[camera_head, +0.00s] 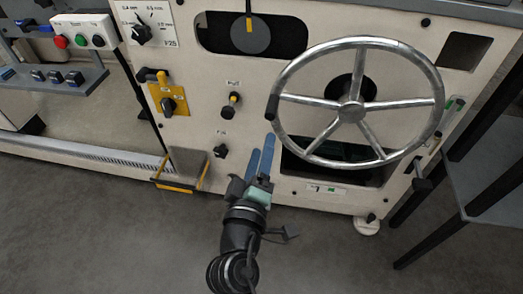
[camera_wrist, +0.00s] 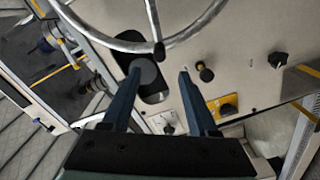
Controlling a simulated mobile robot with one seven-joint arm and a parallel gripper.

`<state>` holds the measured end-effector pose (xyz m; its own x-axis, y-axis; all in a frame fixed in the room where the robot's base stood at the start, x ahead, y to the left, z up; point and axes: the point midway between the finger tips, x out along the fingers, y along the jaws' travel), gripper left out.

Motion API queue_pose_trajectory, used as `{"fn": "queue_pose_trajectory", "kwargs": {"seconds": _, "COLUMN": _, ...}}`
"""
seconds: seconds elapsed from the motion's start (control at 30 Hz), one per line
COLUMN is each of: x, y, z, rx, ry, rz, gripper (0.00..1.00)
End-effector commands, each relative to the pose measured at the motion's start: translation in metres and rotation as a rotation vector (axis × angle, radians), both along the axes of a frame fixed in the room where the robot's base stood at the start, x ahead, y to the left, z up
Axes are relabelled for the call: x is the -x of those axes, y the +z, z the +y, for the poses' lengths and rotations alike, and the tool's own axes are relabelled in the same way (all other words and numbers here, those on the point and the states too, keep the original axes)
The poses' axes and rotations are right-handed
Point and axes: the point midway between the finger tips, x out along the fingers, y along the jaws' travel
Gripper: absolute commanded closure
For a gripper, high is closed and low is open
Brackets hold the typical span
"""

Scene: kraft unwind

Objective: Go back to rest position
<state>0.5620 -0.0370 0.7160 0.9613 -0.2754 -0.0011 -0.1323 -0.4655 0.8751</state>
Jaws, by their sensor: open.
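My gripper (camera_head: 261,158) is in front of the lower middle of the pale machine panel (camera_head: 210,95), with its two blue fingers pointing toward the panel. In the wrist view my gripper (camera_wrist: 160,85) shows its fingers apart with nothing between them. A large metal handwheel (camera_head: 350,110) is to the upper right of the fingers. The handwheel also crosses the top of the wrist view (camera_wrist: 125,45). In the head view, the fingers are just left of the wheel's lower left rim; whether they touch the panel cannot be told.
A black knob (camera_head: 220,151) is left of the fingers, and a black and yellow knob (camera_head: 231,105) is above it. A yellow switch plate (camera_head: 168,100) and a button box (camera_head: 84,31) are farther left. A grey table (camera_head: 495,200) stands at right. The floor (camera_head: 110,230) is clear at left.

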Motion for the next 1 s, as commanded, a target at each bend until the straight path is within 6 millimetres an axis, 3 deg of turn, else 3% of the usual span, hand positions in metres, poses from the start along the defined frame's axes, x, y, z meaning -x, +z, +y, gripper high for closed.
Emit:
{"fn": "queue_pose_trajectory", "kwargs": {"seconds": 0.43, "x": 0.0, "y": 0.0, "z": 0.0, "rx": 0.0, "ry": 0.0, "rz": 0.0, "gripper": 0.4}}
{"fn": "queue_pose_trajectory", "kwargs": {"seconds": 0.57, "x": -0.006, "y": 0.025, "z": -0.001, "rx": -0.053, "ry": 0.001, "rz": -0.052, "gripper": 0.4}}
{"fn": "queue_pose_trajectory", "kwargs": {"seconds": 0.67, "x": -0.014, "y": 0.077, "z": -0.002, "rx": -0.167, "ry": 0.013, "rz": -0.157, "gripper": 0.4}}
{"fn": "queue_pose_trajectory", "kwargs": {"seconds": 0.8, "x": -0.014, "y": 0.182, "z": 0.0, "rx": -0.397, "ry": 0.086, "rz": -0.368, "gripper": 0.4}}
{"fn": "queue_pose_trajectory", "kwargs": {"seconds": 0.87, "x": -0.006, "y": 0.228, "z": 0.001, "rx": -0.492, "ry": 0.136, "rz": -0.457, "gripper": 0.4}}
{"fn": "queue_pose_trajectory", "kwargs": {"seconds": 1.0, "x": 0.027, "y": 0.328, "z": 0.01, "rx": -0.687, "ry": 0.298, "rz": -0.648, "gripper": 0.4}}
